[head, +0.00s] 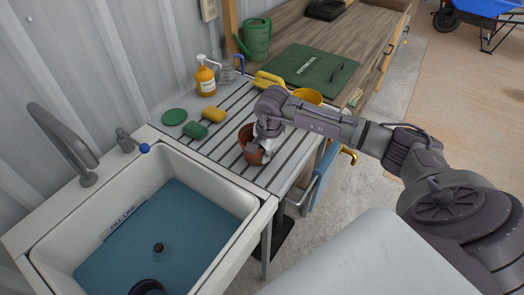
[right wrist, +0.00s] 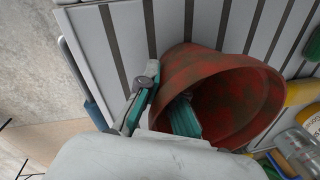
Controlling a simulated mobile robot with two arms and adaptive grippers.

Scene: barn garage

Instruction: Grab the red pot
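The red pot (head: 245,134) is a terracotta-coloured pot on the slatted drainboard right of the sink. In the right wrist view the pot (right wrist: 222,62) has its open mouth facing the camera. My right gripper (head: 262,143) is at the pot's rim and covers part of it. In the right wrist view the right gripper (right wrist: 165,103) has one teal-padded finger outside the pot wall and the other inside the mouth. The wall lies between them; whether both pads press on it cannot be told. My left gripper is not in view.
The sink (head: 165,228) is at front left. Yellow and green sponges (head: 195,130), a green disc (head: 174,117) and an orange soap bottle (head: 205,78) stand behind the pot. A yellow bowl (head: 308,96) and green watering can (head: 257,42) are farther back. A wooden bench (head: 340,40) adjoins.

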